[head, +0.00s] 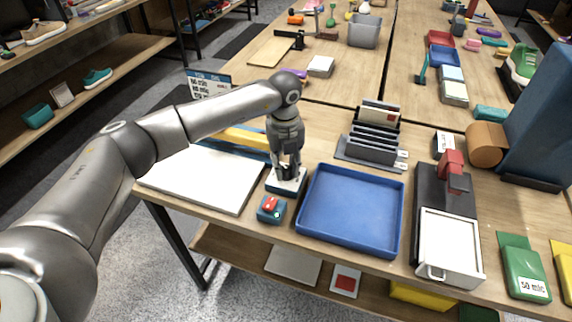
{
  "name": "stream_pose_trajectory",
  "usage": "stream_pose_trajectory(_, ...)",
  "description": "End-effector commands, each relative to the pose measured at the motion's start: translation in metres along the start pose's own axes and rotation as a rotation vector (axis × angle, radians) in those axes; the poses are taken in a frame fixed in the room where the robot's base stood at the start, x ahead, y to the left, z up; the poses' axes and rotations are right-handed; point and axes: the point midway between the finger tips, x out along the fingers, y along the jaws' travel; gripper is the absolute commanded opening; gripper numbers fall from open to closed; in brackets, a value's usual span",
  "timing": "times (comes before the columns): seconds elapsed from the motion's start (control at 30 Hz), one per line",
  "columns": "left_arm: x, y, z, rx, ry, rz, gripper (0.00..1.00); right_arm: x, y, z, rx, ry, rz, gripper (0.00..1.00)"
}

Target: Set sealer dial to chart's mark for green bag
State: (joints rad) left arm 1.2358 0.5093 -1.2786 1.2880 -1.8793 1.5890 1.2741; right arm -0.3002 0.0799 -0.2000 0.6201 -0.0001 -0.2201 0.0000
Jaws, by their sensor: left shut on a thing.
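My left gripper (287,170) points down onto a small box with a white top and dark teal base (287,189) near the table's front edge. Its fingers are shut on what seems to be the dial there; the fingers hide the knob and its setting. The chart (208,83), a white card with a blue top band, stands behind my left arm; its lines are too small to read surely. A green bag (517,258) with a white label reading about "50 mic" lies at the right. My right gripper is not in view.
A small blue box with a red switch (270,204) sits just in front. A blue tray (352,212) lies close on the right, then a black press with a red head (452,178). A white board (200,178) lies left, under my arm. A dark rack (372,148) stands behind the tray.

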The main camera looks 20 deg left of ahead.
Motion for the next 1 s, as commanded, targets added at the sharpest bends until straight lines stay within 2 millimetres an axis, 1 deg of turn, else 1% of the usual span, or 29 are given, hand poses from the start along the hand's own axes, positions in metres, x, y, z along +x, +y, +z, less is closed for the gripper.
stream_pose_trajectory(0.1,-0.002,-0.001,0.002,-0.002,-0.006,-0.004,0.02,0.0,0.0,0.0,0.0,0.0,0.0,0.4)
stream_pose_trajectory(0.13,-0.002,-0.001,0.002,-0.002,-0.006,-0.004,0.29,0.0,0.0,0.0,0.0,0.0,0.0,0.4)
stream_pose_trajectory(0.27,-0.002,0.0,0.002,-0.001,-0.004,-0.003,0.46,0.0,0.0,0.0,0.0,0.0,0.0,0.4)
stream_pose_trajectory(0.3,-0.002,0.0,0.001,-0.001,-0.004,-0.003,0.48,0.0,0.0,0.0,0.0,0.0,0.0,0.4)
stream_pose_trajectory(0.57,-0.001,0.0,0.001,0.0,-0.002,-0.001,0.48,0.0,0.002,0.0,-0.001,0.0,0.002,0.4)
stream_pose_trajectory(0.67,-0.006,-0.001,0.001,0.001,-0.002,-0.003,0.48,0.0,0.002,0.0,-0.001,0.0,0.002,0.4)
stream_pose_trajectory(0.77,-0.019,-0.001,0.001,0.001,-0.003,-0.004,0.48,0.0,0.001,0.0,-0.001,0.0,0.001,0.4)
stream_pose_trajectory(1.0,-0.07,-0.001,0.002,0.0,-0.006,-0.005,0.48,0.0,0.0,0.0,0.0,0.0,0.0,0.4)
